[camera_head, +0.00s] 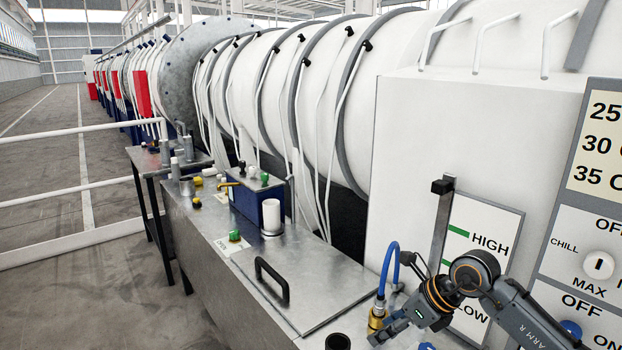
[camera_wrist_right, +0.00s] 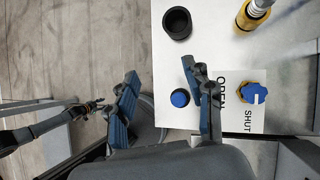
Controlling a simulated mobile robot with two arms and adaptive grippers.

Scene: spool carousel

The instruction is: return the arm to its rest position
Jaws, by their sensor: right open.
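My right arm (camera_head: 525,318), marked "ARM R", comes in from the lower right in the head view. Its gripper (camera_head: 388,334) is low over the bench end, beside the brass fitting of a blue hose. The right finger is beside a blue knob (camera_wrist_right: 180,98) and the OPEN/SHUT label. A dark arm with a small end (camera_wrist_right: 92,106) at the left of that view may be my left one; its jaws are too small to read.
A blue hose (camera_head: 385,268) rises from the bench. A black cup (camera_wrist_right: 177,23), a brass fitting (camera_wrist_right: 258,8) and a blue-yellow valve (camera_wrist_right: 253,94) are near the gripper. The metal bench (camera_head: 330,290) carries a black handle (camera_head: 271,279). Floor (camera_wrist_right: 65,60) lies left of the bench.

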